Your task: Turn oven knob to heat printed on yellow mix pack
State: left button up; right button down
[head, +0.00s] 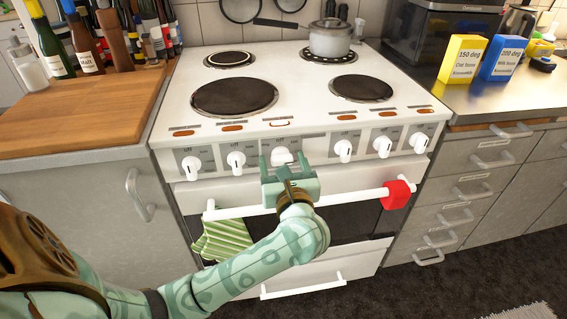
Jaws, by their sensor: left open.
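The white cooker (310,88) has a row of several white knobs on its front panel. My left gripper (281,158) is open in front of the third knob from the left (282,153), one finger on each side of it in the picture. The gripper hides the lower part of that knob; I cannot tell whether the fingers touch it. "Off" is printed above it. The yellow mix pack (462,59) stands on the right counter and reads "150 deg", with what looks like "Oat Scone". My right gripper is not in view.
A blue pack (503,58) reading about "200 deg" stands beside the yellow one. The oven handle bar (340,198) runs below the knobs, with a green striped towel (222,238) and a red item (396,194) on it. A pot (330,40) sits on the back right hob.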

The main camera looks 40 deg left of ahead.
pick_arm(q)
jog(key=shift+d, duration=0.1)
jog(key=shift+s+d, duration=0.3)
jog(key=p+v, duration=0.4)
jog(key=v, duration=1.1)
jog(key=shift+s, duration=0.15)
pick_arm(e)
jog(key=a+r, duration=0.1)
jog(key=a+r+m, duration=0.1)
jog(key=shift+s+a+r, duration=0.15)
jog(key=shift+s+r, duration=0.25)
